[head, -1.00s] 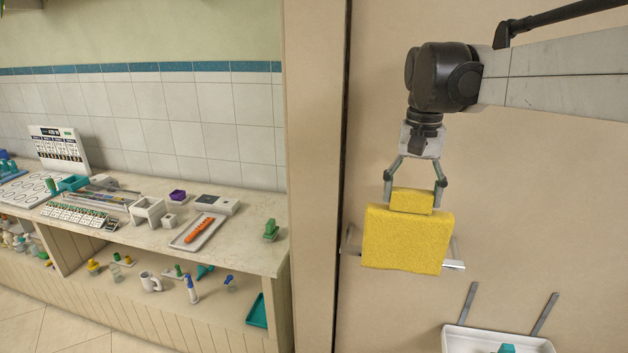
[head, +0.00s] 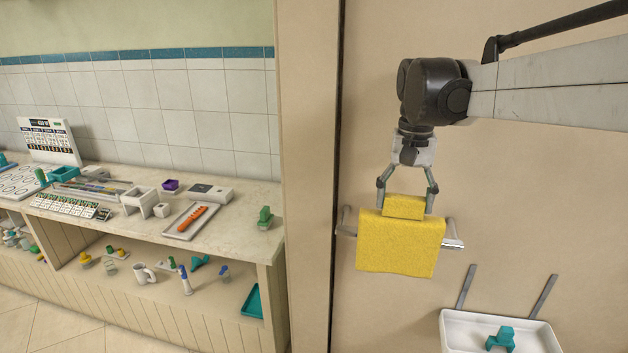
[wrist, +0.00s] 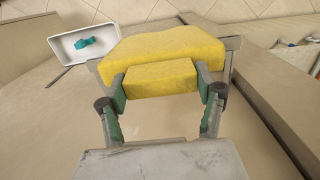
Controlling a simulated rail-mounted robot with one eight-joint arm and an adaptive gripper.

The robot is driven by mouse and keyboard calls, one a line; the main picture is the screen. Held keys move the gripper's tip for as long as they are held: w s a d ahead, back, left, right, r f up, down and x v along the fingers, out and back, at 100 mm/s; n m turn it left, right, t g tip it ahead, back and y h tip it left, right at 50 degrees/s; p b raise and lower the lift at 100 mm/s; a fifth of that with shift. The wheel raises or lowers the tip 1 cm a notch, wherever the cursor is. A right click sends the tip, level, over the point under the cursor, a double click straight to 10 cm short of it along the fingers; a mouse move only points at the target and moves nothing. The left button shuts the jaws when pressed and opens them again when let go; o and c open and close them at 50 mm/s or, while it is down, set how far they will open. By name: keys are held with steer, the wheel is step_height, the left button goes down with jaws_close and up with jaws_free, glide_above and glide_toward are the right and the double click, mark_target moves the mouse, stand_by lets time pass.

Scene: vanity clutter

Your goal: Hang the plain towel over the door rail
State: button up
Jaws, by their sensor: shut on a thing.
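The plain yellow towel (head: 400,245) hangs at the metal door rail (head: 452,243), with its broad front panel covering the middle of the rail. Both rail ends show beside the towel. My gripper (head: 406,207) is above the rail, pointing down, shut on the raised block at the towel's top. In the wrist view the towel (wrist: 165,45) lies across the rail, and my gripper's green-padded fingers (wrist: 160,88) press both sides of the block. The towel's back side and its contact with the rail are hidden.
A white tray (head: 455,330) with a teal object (head: 501,339) is mounted on the door below the rail. A cluttered counter (head: 235,235) with a shelf beneath stands to the left, past the door's edge post. The door around the rail is clear.

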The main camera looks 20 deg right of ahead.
mark_target(402, 216)
steer(key=shift+f+b, duration=1)
steer(key=shift+f, duration=0.95)
steer(key=o, duration=1.7)
step_height(402, 216, up, 11)
steer(key=shift+r, duration=0.1)
steer(key=shift+a+r, duration=0.1)
steer(key=shift+r, duration=0.15)
steer(key=s+a+f+n+t+b, duration=0.1)
steer(key=s+a+f+n+t, duration=0.1)
steer(key=s+a+f, duration=0.2)
steer(key=s+a+f+n+t+b, duration=0.1)
steer(key=s+a+f, duration=0.4)
steer(key=f, duration=0.5)
steer(key=s+a+f+n+t+b, duration=0.1)
steer(key=s+a+f+n+t, duration=0.1)
steer(key=s+a+f+t, duration=0.2)
steer(key=shift+s+a+f+n, duration=0.15)
steer(key=shift+s+a+f, duration=0.1)
steer(key=shift+f, duration=0.4)
steer(key=shift+s+a+f+n, duration=0.1)
steer(key=shift+s+a+f, duration=0.15)
steer(key=shift+f, duration=0.35)
steer(key=shift+s+a+f+n, duration=0.15)
steer(key=shift+s+a+f, duration=0.1)
steer(key=shift+f, duration=0.4)
